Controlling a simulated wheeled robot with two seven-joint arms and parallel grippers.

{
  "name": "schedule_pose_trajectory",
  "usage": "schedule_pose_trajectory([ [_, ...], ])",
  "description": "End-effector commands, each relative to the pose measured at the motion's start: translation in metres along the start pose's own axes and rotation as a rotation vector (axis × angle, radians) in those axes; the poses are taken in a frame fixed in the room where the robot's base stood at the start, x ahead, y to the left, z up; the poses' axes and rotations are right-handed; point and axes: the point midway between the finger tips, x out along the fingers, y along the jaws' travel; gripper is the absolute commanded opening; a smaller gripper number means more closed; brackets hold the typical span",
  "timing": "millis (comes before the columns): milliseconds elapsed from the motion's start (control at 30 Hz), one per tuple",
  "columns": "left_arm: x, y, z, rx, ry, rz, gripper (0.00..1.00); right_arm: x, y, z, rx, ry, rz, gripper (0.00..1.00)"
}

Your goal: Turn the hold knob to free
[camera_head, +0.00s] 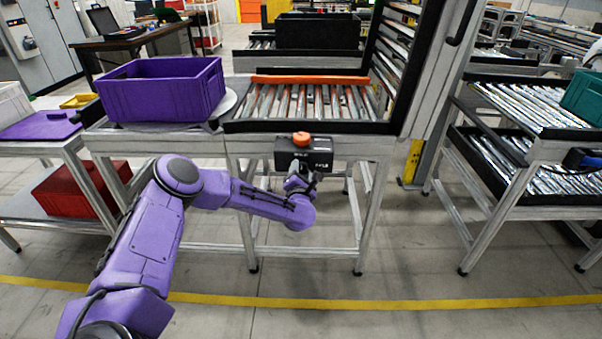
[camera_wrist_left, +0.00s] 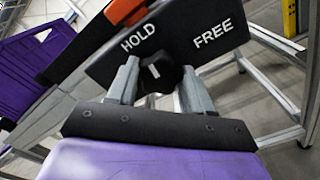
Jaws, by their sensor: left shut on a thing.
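The hold knob (camera_wrist_left: 162,77) is a black knob with a short white mark, on a dark control box (camera_wrist_left: 185,35) lettered HOLD and FREE. In the wrist view the mark points up and slightly left, toward the HOLD side. My left gripper (camera_wrist_left: 160,82) is shut on the knob, one grey finger on each side. In the head view the box (camera_head: 290,158) is on the front of the roller table, and my left gripper (camera_head: 303,180) is just below it, hiding the knob. My right gripper is not in view.
An orange button (camera_head: 301,139) tops the box. The roller table (camera_head: 240,127) has an orange bar (camera_head: 310,80) across its far end. A purple crate (camera_head: 160,95) stands to the left. A slanted frame (camera_head: 430,75) rises to the right. Floor in front is clear.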

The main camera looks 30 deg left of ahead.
Motion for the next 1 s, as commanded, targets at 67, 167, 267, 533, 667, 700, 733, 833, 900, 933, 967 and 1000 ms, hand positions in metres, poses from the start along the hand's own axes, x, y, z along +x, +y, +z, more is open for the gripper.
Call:
schedule_pose_trajectory([
  [67, 0.0, -0.0006, 0.0002, 0.053, -0.001, 0.0, 0.2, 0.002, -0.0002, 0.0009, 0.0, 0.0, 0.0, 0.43],
  [167, -0.0001, -0.0009, 0.0002, 0.138, -0.001, 0.0, 0.2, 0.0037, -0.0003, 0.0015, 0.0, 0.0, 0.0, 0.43],
  [267, -0.0001, -0.0009, 0.0, 0.232, -0.001, 0.0, 0.2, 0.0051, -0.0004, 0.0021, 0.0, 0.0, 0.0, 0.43],
  [533, -0.0003, -0.001, 0.0, 0.491, -0.001, 0.0, 0.2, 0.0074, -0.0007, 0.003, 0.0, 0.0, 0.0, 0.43],
  [667, -0.0004, -0.0012, 0.0002, 0.614, -0.001, -0.001, 0.2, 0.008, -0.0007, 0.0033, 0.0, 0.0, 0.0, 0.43],
  [700, -0.0003, -0.0011, -0.0001, 0.653, -0.001, -0.001, 0.2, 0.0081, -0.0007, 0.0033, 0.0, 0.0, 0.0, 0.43],
  [733, -0.0002, -0.001, 0.0002, 0.681, -0.001, 0.0, 0.2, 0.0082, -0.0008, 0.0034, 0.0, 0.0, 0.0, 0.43],
  [833, -0.0003, -0.0011, -0.0001, 0.777, -0.001, -0.001, 0.2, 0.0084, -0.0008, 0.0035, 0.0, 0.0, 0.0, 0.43],
  [900, -0.0004, -0.0014, 0.0001, 0.843, -0.001, -0.001, 0.2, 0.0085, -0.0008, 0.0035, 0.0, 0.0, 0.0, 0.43],
  [933, -0.0003, -0.0011, -0.0003, 0.872, 0.0, -0.001, 0.2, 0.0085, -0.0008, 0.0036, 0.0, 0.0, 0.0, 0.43],
  [967, -0.0003, -0.0011, 0.0, 0.9, -0.001, 0.0, 0.2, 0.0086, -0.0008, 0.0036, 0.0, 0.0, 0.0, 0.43],
  [1000, -0.0003, -0.0012, 0.0002, 0.938, -0.002, 0.0, 0.2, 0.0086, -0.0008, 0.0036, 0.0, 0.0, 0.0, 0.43],
])
